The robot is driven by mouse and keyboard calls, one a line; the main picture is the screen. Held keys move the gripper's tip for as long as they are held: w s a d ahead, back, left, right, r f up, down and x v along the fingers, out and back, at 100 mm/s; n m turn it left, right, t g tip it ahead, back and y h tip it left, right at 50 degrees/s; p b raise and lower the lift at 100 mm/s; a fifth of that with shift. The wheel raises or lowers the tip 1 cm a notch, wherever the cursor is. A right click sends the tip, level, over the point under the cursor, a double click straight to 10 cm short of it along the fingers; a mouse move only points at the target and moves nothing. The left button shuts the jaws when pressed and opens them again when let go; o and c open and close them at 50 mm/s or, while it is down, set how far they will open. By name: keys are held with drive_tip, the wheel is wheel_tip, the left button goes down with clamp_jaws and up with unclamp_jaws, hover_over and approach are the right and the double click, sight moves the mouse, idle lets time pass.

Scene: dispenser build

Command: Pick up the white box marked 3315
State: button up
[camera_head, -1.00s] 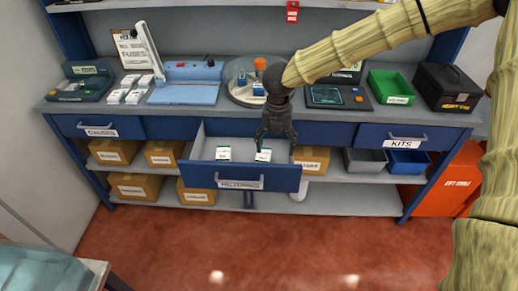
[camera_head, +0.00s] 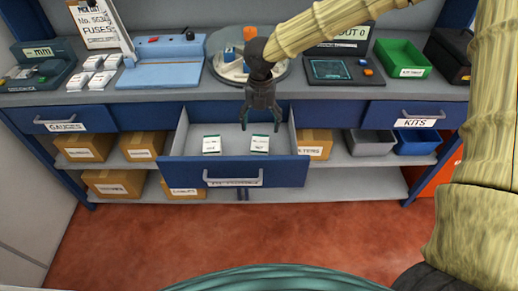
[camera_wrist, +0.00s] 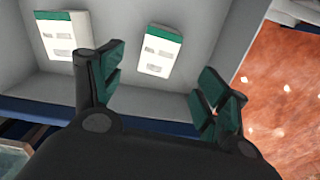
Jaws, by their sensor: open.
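Two small white boxes with green ends lie apart in the open drawer: a left box (camera_head: 212,145) and a right box (camera_head: 260,144). Their print is too small to read, so I cannot tell which is marked 3315. My gripper (camera_head: 261,125) hangs over the drawer, just above and behind the right box in the head view, open and empty. In the wrist view the right box (camera_wrist: 159,51) shows beyond the gap between my fingertips (camera_wrist: 160,80). The left box (camera_wrist: 65,35) lies left of it, partly covered by my left finger.
The open drawer (camera_head: 180,178) has walls around the boxes and juts out below the counter (camera_head: 330,106). A round turntable (camera_head: 228,72), a blue device (camera_head: 160,75) and a green bin (camera_head: 402,58) stand on the counter. Cardboard boxes sit on the shelf below.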

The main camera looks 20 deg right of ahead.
sight(260, 142)
drive_tip(key=shift+a+f+p, duration=0.1)
drive_tip(key=shift+f+p, duration=0.45)
drive_tip(key=shift+f, duration=4.85)
drive_tip(key=shift+c, duration=0.2)
drive_tip(key=c, duration=1.2)
drive_tip(key=shift+r, duration=0.15)
